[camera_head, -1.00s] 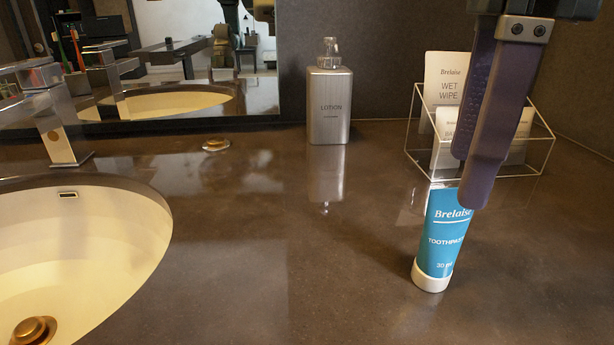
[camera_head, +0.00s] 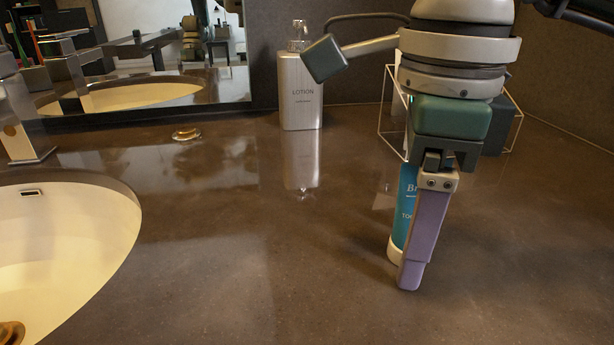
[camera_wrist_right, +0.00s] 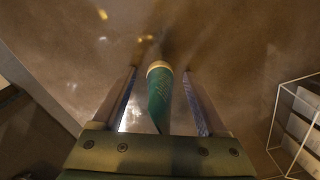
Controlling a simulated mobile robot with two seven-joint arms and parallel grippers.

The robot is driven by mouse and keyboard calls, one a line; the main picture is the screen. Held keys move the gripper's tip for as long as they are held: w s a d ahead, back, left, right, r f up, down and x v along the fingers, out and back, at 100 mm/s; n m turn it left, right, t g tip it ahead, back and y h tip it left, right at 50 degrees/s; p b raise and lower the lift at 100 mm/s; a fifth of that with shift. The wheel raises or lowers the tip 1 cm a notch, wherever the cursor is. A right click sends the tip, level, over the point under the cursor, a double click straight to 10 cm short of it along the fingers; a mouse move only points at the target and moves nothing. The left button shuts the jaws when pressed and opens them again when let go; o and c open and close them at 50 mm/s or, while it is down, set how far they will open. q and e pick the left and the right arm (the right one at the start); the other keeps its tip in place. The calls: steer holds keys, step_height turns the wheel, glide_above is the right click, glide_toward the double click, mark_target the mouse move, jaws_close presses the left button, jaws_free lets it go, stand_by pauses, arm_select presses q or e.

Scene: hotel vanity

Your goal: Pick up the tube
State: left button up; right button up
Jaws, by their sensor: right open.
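The blue toothpaste tube (camera_head: 403,205) stands upright on its white cap on the dark counter. In the head view it is partly hidden behind my right gripper (camera_head: 413,280), which points down. In the right wrist view the tube (camera_wrist_right: 159,98) lies between the two fingers of my right gripper (camera_wrist_right: 161,90), with a gap visible on each side. The right gripper is open and does not visibly touch the tube. My left gripper is not in view.
A clear rack (camera_head: 388,128) with cards stands behind the gripper, partly hidden; it shows at the right in the wrist view (camera_wrist_right: 279,95). A silver lotion bottle (camera_head: 301,92) stands at the back. A sink (camera_head: 75,235) is at left. The counter's middle is clear.

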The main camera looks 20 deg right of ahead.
steer(key=c, duration=1.1)
jaws_close()
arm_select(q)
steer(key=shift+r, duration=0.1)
arm_select(e)
steer(key=shift+r, duration=0.1)
